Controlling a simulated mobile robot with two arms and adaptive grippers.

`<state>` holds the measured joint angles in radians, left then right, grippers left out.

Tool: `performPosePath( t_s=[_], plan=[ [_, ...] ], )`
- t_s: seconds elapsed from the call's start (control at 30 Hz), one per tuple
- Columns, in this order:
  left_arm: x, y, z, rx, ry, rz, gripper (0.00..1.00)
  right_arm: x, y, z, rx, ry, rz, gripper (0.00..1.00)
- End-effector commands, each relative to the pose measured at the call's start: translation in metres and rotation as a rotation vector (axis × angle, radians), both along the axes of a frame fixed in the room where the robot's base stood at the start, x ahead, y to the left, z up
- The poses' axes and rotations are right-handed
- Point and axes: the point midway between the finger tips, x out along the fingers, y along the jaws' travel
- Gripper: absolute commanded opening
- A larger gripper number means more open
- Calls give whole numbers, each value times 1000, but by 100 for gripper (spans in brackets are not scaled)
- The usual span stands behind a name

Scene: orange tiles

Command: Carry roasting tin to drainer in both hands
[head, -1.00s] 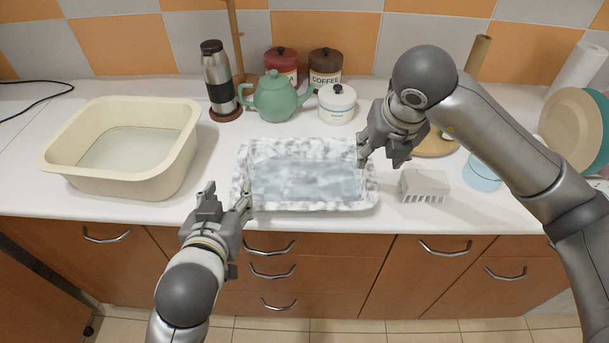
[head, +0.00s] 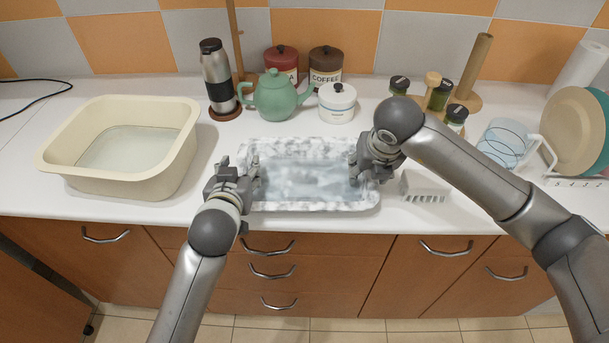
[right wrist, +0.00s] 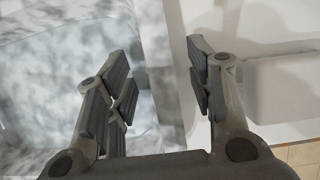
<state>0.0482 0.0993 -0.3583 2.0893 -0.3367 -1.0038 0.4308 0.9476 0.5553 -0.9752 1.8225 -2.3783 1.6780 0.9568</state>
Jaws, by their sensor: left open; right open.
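The roasting tin (head: 310,202) is a rectangular, grey-and-white mottled pan on the white counter, in the middle of the head view. My left gripper (head: 245,177) is open at the tin's left rim; whether it touches cannot be told. My right gripper (head: 359,170) is open at the right rim. In the right wrist view, the fingers of my right gripper (right wrist: 162,85) are apart, with the edge of the tin (right wrist: 158,60) between them.
A cream basin (head: 185,150) stands at the left. A flask (head: 217,80), green teapot (head: 275,98), white pot (head: 337,103) and canisters line the back.

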Motion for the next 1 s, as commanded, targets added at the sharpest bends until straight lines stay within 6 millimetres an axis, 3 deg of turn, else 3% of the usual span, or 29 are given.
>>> performPosePath(
  t_s=[0.2, 0.57, 1.0],
  plan=[
    [0, 0, 0, 0, 0, 0, 46, 0, 0, 0, 0, 0, 0, 46],
    [0, 0, 0, 0, 0, 0, 0, 0, 0, 0, 0, 0, 1, 0],
    [0, 0, 2, 5, -4, -1, 0, 0, 0, 2, -2, -2, 3, 0]
  ],
)
